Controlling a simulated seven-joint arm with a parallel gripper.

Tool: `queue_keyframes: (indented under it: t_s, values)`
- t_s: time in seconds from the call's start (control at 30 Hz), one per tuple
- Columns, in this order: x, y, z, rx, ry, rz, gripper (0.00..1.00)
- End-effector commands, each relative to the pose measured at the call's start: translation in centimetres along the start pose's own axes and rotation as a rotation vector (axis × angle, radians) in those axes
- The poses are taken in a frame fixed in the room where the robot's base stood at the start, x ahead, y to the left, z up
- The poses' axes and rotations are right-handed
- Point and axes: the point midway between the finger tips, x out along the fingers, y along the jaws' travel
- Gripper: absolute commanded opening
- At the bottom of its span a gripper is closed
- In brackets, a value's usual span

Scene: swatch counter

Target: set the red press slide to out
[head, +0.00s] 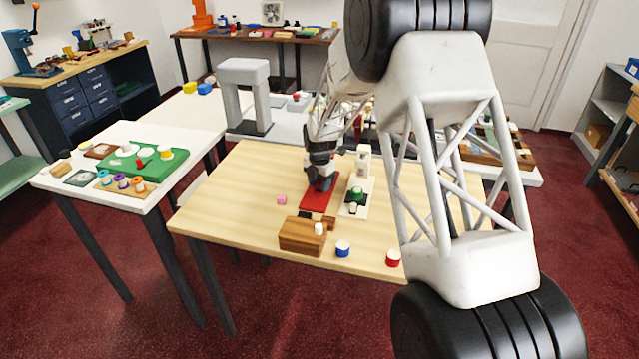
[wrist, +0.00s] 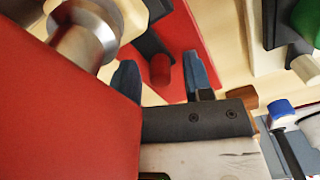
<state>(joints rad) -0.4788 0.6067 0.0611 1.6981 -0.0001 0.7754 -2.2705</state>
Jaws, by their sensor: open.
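The red press shows in the wrist view as a large red body (wrist: 65,110) at the left, with a metal cylinder (wrist: 85,42) and a red base plate (wrist: 198,35). A dark slide with a red round knob (wrist: 160,70) lies over that plate. My gripper (wrist: 160,62) is open, with one blue finger on each side of the knob in the picture. I cannot tell whether either finger touches it. In the head view the red base (head: 317,202) shows in front of my dark gripper, which hides much of the press. The slide's exact position is unclear.
A white press (head: 363,160) with a green part stands close at the right. The table's left side is clear.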

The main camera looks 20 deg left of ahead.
Motion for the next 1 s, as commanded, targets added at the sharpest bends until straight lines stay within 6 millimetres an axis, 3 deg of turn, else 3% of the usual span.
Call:
queue_keyframes:
  t_s: [0.17,0.5,0.77,1.0]
  values:
    - [0.0,0.0,0.0,0.0,0.0,0.0,0.47]
    - [0.0,0.0,0.0,0.0,0.0,0.0,0.0]
    - [0.0,0.0,-0.2,0.0,0.0,0.0,0.0]
    - [-0.1,-0.8,-1.9,0.0,0.001,-0.001,0.0]
